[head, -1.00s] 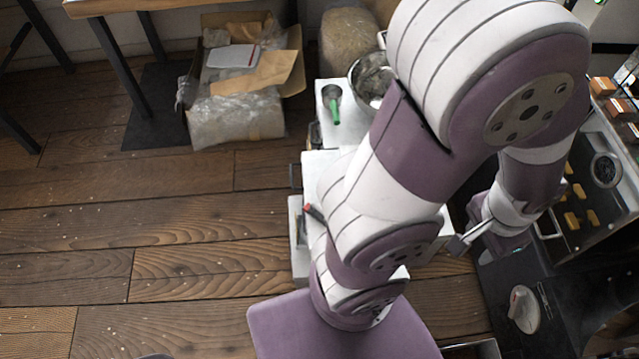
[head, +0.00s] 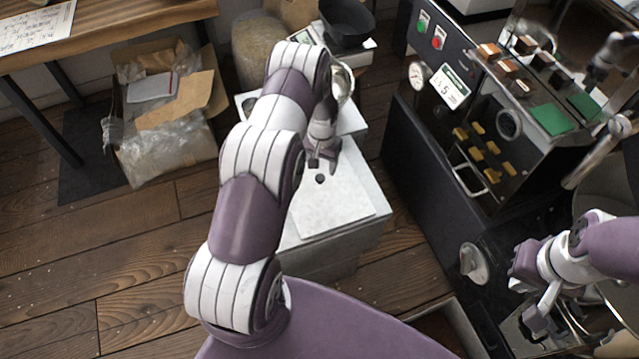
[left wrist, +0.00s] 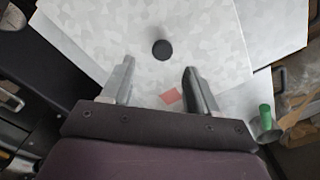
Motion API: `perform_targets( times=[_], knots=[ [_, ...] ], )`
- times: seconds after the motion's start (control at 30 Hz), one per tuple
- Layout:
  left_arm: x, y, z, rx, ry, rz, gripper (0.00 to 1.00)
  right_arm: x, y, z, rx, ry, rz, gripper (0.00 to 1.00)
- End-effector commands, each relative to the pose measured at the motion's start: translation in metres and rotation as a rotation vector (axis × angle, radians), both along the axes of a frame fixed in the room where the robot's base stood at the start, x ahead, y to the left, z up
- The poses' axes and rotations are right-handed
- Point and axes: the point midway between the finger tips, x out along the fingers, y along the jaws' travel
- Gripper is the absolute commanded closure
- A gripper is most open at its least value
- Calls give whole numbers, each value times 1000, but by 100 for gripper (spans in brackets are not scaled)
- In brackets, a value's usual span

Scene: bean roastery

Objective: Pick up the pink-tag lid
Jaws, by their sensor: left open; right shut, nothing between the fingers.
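A pale grey-white flat lid (head: 345,204) with a small dark round knob (head: 320,179) lies on a white bin (head: 345,254) in the head view. In the left wrist view, the lid (left wrist: 215,45) shows its knob (left wrist: 162,49) and a pink-red tag (left wrist: 171,96). My left gripper (head: 320,163) is open and empty above the lid, beside the knob in the head view. In the left wrist view its fingers (left wrist: 156,72) point toward the knob, with the tag between them. My right gripper (head: 541,308) is shut and empty at the lower right, far from the lid.
A dark roaster machine (head: 430,160) with buttons and a gauge stands right of the bin. A black bowl on a scale (head: 347,22) and a wrapped sack (head: 262,52) are behind. A green-handled scoop (left wrist: 266,118) lies right in the wrist view.

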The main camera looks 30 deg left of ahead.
Motion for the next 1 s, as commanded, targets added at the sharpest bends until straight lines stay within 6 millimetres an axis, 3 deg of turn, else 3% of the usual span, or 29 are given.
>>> perform_targets(
  times=[0.3,0.57,0.77,1.0],
  knots=[
    [-5,4,-50,0,0,1,40,0,0,0,0,0,0,100],
    [-4,3,-55,0,-2,0,40,0,0,0,0,0,0,100],
    [-4,3,-55,0,-2,0,100,0,0,0,0,0,0,100],
    [-4,3,-54,0,-3,0,100,0,0,0,0,0,0,100]
  ],
)
